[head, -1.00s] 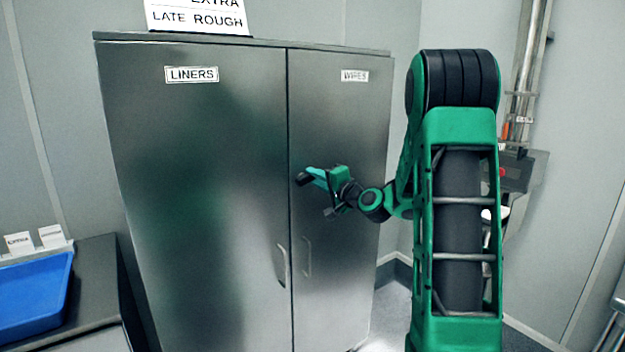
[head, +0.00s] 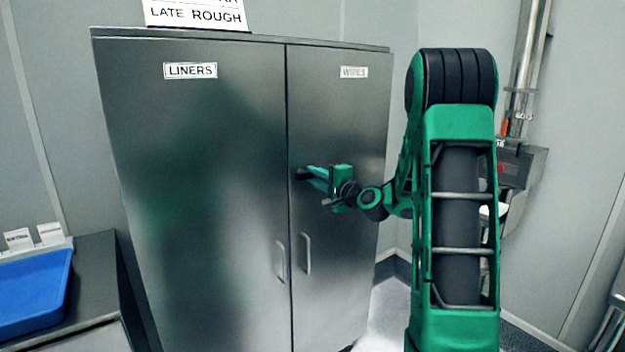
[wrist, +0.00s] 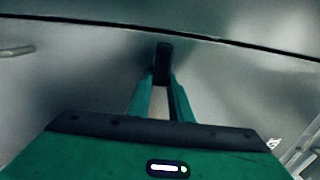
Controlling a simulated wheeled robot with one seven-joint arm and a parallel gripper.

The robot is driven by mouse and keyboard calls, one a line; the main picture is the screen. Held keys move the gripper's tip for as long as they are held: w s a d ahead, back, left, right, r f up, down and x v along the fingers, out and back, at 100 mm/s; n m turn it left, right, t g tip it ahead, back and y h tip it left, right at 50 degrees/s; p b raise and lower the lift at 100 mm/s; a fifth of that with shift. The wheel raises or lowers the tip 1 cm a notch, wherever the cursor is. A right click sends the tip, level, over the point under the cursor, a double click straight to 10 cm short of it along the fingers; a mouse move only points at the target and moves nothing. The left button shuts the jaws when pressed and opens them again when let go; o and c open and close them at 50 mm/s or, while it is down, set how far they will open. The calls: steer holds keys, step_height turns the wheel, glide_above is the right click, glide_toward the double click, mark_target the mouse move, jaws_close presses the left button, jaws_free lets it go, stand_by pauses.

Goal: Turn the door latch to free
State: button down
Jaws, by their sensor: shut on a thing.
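A tall grey metal cabinet (head: 190,200) has two closed doors, and its door latch (wrist: 163,62) shows in the wrist view as a short dark piece close to the seam between them. My gripper (head: 308,174) is at the right door near this seam, about mid-height, in the head view. In the wrist view its two green fingers converge on the dark piece and are shut on it. The fingertips cover part of the latch, so its exact angle is hard to tell.
Two vertical handles (head: 307,253) sit lower on the doors, on either side of the seam. A blue tray (head: 35,300) lies on a dark counter (head: 95,275) at the left. A wall-mounted metal fixture (head: 520,165) stands to the right behind my arm.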

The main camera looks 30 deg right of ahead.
steer(key=shift+f, duration=0.15)
steer(key=c, duration=1.6)
jaws_free()
steer(key=shift+s, duration=0.1)
steer(key=s, duration=1)
steer(key=shift+s+d, duration=0.2)
steer(key=shift+s, duration=0.05)
